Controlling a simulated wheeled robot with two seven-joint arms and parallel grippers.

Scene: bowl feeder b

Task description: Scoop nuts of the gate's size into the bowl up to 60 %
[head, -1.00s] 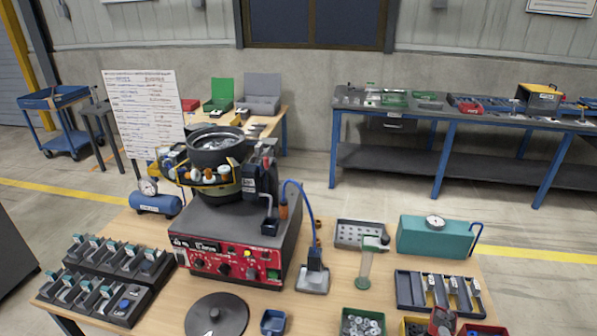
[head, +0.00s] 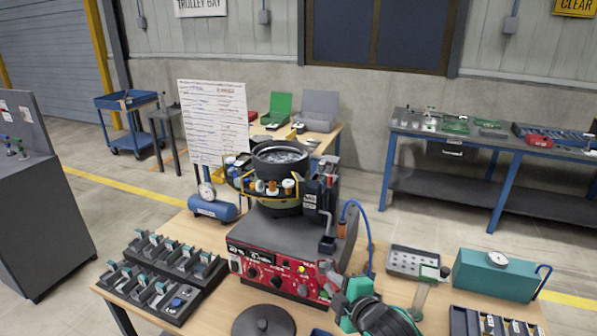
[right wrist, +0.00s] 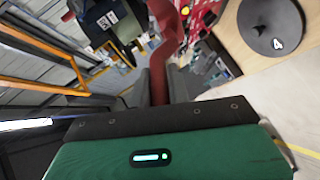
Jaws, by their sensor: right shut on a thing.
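The bowl feeder's black bowl (head: 281,155) stands open on its grey base with a red control panel (head: 275,270). Grey metal pieces show inside the bowl, but their level and sizes are hard to tell. Orange and white fittings ring the bowl's front; I cannot tell which part is the gate. My right gripper (head: 338,284) is in front of the base's right side, below the bowl. In the right wrist view its grey fingers (right wrist: 158,82) are shut on a red tool (right wrist: 162,48), perhaps a scoop. Its far end is unclear. My left gripper is not in view.
A dark round lid (head: 263,322) lies at the front of the table. A rack of small grey holders (head: 160,272) stands left, a blue air tank (head: 214,209) behind it. A holed tray (head: 414,262) and a teal box (head: 495,273) are to the right. A whiteboard (head: 212,120) stands behind.

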